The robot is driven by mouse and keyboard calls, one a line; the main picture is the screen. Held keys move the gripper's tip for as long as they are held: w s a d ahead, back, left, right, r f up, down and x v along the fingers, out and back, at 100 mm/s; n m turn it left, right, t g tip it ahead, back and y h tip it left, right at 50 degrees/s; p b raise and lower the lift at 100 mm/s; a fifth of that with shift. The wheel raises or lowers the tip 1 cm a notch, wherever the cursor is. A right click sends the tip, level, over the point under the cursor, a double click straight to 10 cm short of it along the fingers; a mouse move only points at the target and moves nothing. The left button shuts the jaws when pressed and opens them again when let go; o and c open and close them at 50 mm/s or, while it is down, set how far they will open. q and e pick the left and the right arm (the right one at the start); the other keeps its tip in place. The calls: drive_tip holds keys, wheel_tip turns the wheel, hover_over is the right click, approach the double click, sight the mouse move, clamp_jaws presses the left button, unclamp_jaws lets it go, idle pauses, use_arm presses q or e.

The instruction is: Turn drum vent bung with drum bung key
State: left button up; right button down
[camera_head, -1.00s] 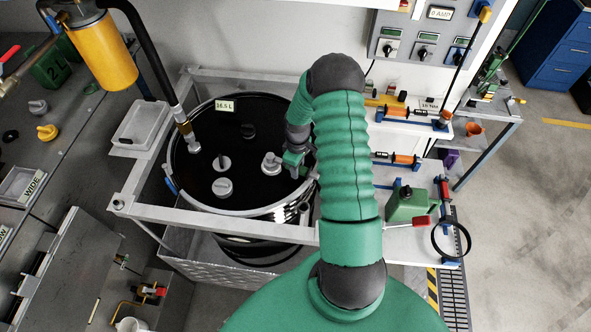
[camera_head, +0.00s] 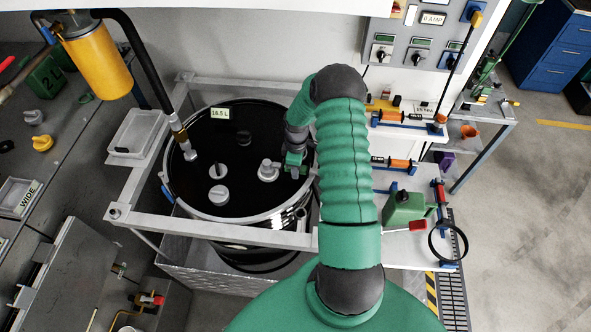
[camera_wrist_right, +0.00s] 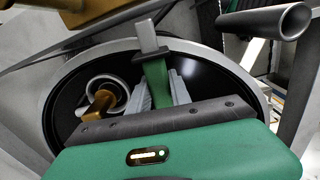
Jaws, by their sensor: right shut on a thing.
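The black drum (camera_head: 230,160) has a pale rim and stands in a grey frame. Its lid carries several grey plugs and fittings, among them a raised grey fitting (camera_head: 268,170); I cannot tell which is the vent bung. My right gripper (camera_head: 294,165) is low over the right side of the lid, just right of that fitting. In the right wrist view its ribbed grey fingers (camera_wrist_right: 160,92) are shut on the green bung key (camera_wrist_right: 157,80), whose grey end (camera_wrist_right: 147,38) sticks out over the lid. Contact between key and lid is unclear. My left gripper is out of view.
The grey frame bar (camera_head: 215,232) runs in front of the drum. A white shelf with a green can (camera_head: 403,208) is at the right, a clear tray (camera_head: 137,132) at the left.

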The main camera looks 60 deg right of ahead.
drive_tip(key=shift+d, duration=0.1)
drive_tip(key=shift+w+r, duration=0.1)
drive_tip(key=shift+r, duration=0.05)
drive_tip(key=shift+r+p, duration=1.95)
drive_tip(key=shift+r, duration=0.45)
drive_tip(key=shift+r, duration=0.1)
wheel_tip(320, 180, up, 4)
drive_tip(key=p, duration=0.3)
